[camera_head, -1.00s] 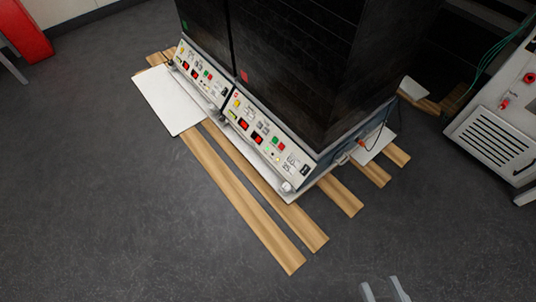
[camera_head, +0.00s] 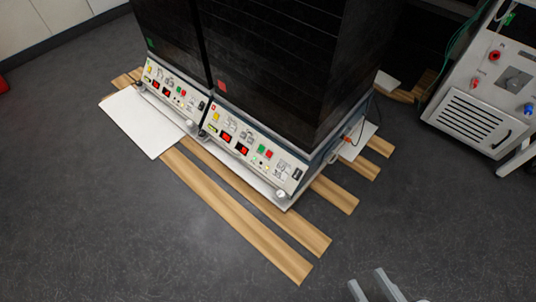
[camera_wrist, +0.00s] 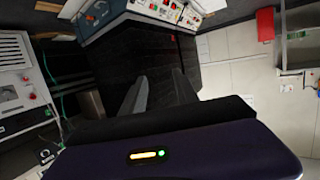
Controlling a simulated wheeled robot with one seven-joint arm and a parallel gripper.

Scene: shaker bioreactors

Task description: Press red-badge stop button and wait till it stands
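Two tall black shaker units stand side by side. The right one (camera_head: 270,70) has a red badge (camera_head: 222,87); the left one (camera_head: 165,35) has a green badge (camera_head: 151,43). The red-badge unit's sloped white panel (camera_head: 245,143) has lit red displays, a green button (camera_head: 262,149) and a red button (camera_head: 269,154) beside it. My gripper (camera_head: 372,285) is at the bottom edge of the head view, well apart from the panel, with its fingers spread and empty. In the wrist view my gripper (camera_wrist: 160,92) also shows spread fingers, with a control panel (camera_wrist: 165,12) at the top.
Wooden slats (camera_head: 235,215) and a white board (camera_head: 142,124) lie on the dark floor around the units' base. A white machine on a cart (camera_head: 480,115) stands at the right, with green cables. A red box (camera_wrist: 265,24) shows in the wrist view.

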